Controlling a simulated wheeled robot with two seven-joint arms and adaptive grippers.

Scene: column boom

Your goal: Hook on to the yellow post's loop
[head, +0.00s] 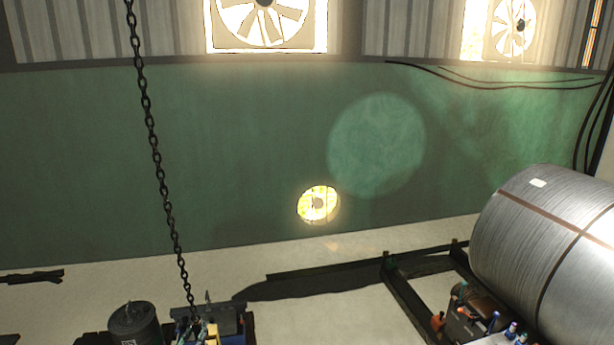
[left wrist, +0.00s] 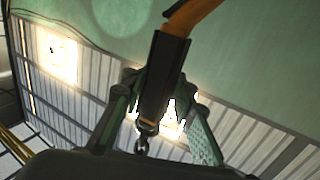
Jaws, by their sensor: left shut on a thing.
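In the left wrist view my left gripper (left wrist: 157,90) is shut on the dark shank of a hook (left wrist: 163,75). An orange curved part (left wrist: 188,16) rises from the shank and leaves the top of the view. A metal link (left wrist: 142,140) hangs at the shank's other end. In the head view a dark chain (head: 155,150) runs from the top edge down to a cluttered spot at the bottom, where the gripper and hook are too small and overlapped to tell apart. I cannot make out the yellow post or its loop. My right gripper is not in view.
A big metal coil (head: 550,250) lies at the right by a dark floor frame (head: 410,300). A black drum (head: 135,325) stands at the bottom left. A yellow bar (left wrist: 18,136) shows at the left wrist view's edge. The floor before the green wall (head: 260,150) has open patches.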

